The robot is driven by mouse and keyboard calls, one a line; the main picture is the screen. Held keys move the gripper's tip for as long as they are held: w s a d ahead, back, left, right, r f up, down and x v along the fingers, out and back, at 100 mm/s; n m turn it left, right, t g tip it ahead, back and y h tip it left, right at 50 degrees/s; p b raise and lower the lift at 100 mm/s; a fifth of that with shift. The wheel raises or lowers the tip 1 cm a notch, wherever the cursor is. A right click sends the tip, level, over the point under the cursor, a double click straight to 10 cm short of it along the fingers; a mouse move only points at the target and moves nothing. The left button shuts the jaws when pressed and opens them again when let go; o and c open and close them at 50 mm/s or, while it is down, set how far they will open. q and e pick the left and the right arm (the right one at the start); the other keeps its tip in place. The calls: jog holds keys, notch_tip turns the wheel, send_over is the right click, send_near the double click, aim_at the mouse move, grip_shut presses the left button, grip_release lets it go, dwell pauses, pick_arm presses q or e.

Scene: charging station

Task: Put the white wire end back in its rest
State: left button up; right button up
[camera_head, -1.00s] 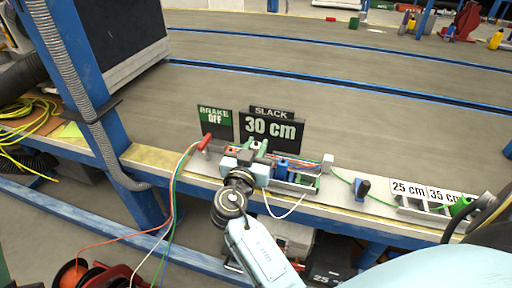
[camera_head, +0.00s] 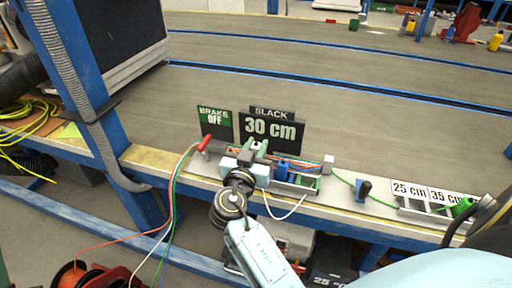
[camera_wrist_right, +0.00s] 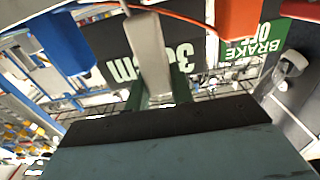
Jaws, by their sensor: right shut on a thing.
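My right gripper (camera_head: 257,147) has green fingertips and stands over the wire holder at the front edge of the bench. In the right wrist view its fingers (camera_wrist_right: 160,88) are shut on a light grey, bar-shaped piece (camera_wrist_right: 150,50), which I take to be the white wire end. A white wire (camera_head: 287,217) hangs in a loop below the bench edge, just right of my right wrist. The grey holder (camera_head: 303,188) carries coloured wires and a blue part (camera_head: 282,170). The gripper hides part of the holder, so I cannot tell whether the end touches its rest. My left gripper is out of view.
Behind are the "30 cm" sign (camera_head: 270,130) and the "BRAKE OFF" sign (camera_head: 215,121). A blue-handled part (camera_head: 362,190) stands to the right.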

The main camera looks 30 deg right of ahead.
jog(key=shift+f, duration=0.15)
jog(key=shift+f, duration=0.35)
jog(key=shift+f+b, duration=0.6)
jog(key=shift+f, duration=0.9)
jog(key=o, duration=1)
jog(key=shift+o, duration=0.2)
jog(key=p+v, duration=0.2)
jog(key=v, duration=1.1)
jog(key=shift+a+p, duration=0.2)
jog(key=shift+p, duration=0.1)
